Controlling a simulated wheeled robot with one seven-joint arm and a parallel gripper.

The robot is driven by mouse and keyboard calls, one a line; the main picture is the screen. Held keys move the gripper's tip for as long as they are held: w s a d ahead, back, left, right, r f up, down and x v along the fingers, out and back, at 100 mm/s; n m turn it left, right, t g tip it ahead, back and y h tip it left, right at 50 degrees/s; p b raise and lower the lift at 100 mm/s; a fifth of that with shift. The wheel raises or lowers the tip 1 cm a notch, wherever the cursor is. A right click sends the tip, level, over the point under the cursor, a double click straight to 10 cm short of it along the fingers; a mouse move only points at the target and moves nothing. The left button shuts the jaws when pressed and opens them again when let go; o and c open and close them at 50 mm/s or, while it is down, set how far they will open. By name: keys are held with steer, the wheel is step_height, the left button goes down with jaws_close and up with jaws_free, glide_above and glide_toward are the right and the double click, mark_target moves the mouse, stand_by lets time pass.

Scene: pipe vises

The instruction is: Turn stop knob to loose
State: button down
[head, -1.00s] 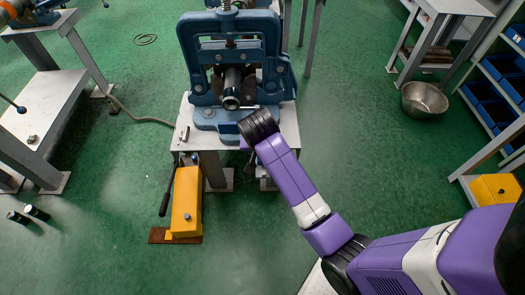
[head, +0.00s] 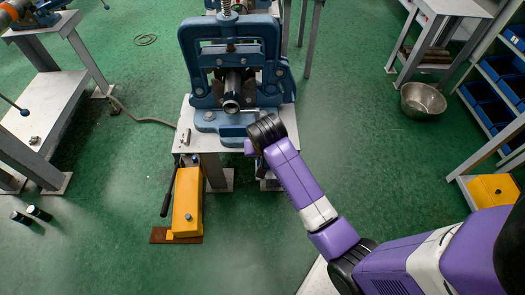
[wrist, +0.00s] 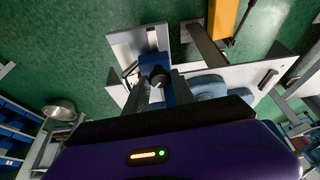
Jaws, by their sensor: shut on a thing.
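The stop knob (wrist: 158,77) is a small dark round knob in front of a blue block (wrist: 154,62) in the wrist view. My gripper (wrist: 161,84) has its two grey fingers close on either side of the knob and is shut on it. In the head view my wrist (head: 266,131) is at the right front edge of the vise table and hides the knob and fingertips. The blue pipe vise (head: 230,55) stands upright on the table, with a dark pipe (head: 232,100) pointing forward from its jaws.
The pale vise table (head: 185,140) is close under my arm. A yellow pump unit (head: 187,200) with a black lever stands on the floor to the left. A metal bowl (head: 425,100) and shelves with blue bins (head: 505,75) are on the right.

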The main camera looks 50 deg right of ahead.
steer(key=n+p, duration=0.1)
steer(key=n, duration=0.1)
steer(key=n+t+y+p, duration=0.1)
steer(key=n+p, duration=0.1)
steer(key=shift+s+d+r, duration=0.15)
steer(key=shift+d+r, duration=0.05)
steer(key=shift+d+f+n+t+y+p, duration=0.15)
steer(key=shift+n+y+p, duration=0.35)
steer(key=shift+n, duration=0.5)
steer(key=shift+r+n+t+y+p, duration=0.15)
steer(key=shift+n+y+p, duration=0.3)
steer(key=shift+n, duration=0.55)
steer(key=shift+f, duration=0.15)
steer(key=c, duration=1.1)
jaws_free()
steer(key=shift+o, duration=0.2)
steer(key=v, duration=0.7)
steer(key=shift+r+b, duration=0.4)
steer(key=shift+b, duration=0.05)
steer(key=shift+s, duration=0.1)
